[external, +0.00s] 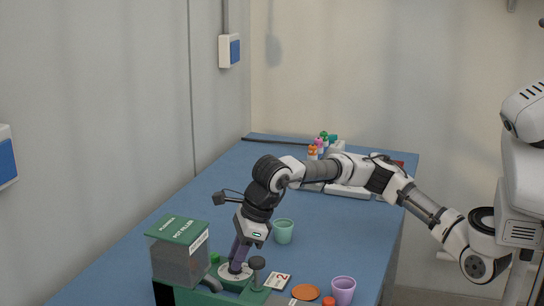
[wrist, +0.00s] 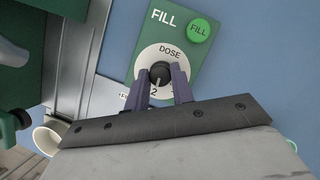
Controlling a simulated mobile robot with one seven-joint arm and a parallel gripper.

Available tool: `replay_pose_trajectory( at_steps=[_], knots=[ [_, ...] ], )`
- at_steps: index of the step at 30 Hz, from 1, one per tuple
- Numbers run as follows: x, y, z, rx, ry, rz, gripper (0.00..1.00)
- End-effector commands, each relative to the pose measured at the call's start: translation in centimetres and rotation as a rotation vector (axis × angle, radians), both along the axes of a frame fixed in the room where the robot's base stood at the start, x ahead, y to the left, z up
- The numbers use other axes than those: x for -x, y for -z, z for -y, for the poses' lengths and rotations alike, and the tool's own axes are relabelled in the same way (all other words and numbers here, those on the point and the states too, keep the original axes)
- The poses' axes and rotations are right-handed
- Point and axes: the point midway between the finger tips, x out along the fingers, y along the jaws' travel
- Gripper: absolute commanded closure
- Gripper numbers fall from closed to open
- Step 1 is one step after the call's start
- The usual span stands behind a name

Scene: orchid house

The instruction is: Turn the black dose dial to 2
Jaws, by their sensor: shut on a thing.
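The black dose dial (wrist: 160,71) sits on a white round face (wrist: 152,53) marked DOSE, on a green panel (wrist: 185,58). My gripper (wrist: 161,74) is shut on the dial, one purple-grey finger on each side. A 2 shows on the face just below the dial; the other marks are partly hidden by the fingers, and I cannot tell exactly where the dial points. In the external view my gripper (external: 236,264) reaches down onto the white face (external: 224,272) of the green pot filler (external: 177,231); the dial is hidden there. A card with a 2 (external: 279,281) lies beside the machine.
A green FILL button (wrist: 200,30) is close to the dial. A green cup (external: 284,232), a purple cup (external: 343,288) and an orange disc (external: 305,292) stand to the right of the machine. Small colourful items (external: 319,146) stand at the back. The blue table's middle is mostly clear.

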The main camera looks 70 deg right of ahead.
Motion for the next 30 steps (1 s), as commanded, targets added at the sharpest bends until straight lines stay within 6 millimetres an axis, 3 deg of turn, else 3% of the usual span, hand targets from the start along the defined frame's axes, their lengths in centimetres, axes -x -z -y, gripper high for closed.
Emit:
replay_pose_trajectory(
  at_steps=[20,21,25,30],
  knots=[
    [0.02,-0.03,0.01,0.002,0.061,-0.001,0.99],
    [0.02,-0.03,0.01,0.002,0.061,-0.001,0.72],
    [0.02,-0.03,0.00,0.001,0.061,0.000,0.55],
    [0.02,-0.02,-0.01,0.000,0.061,-0.001,0.55]
  ],
)
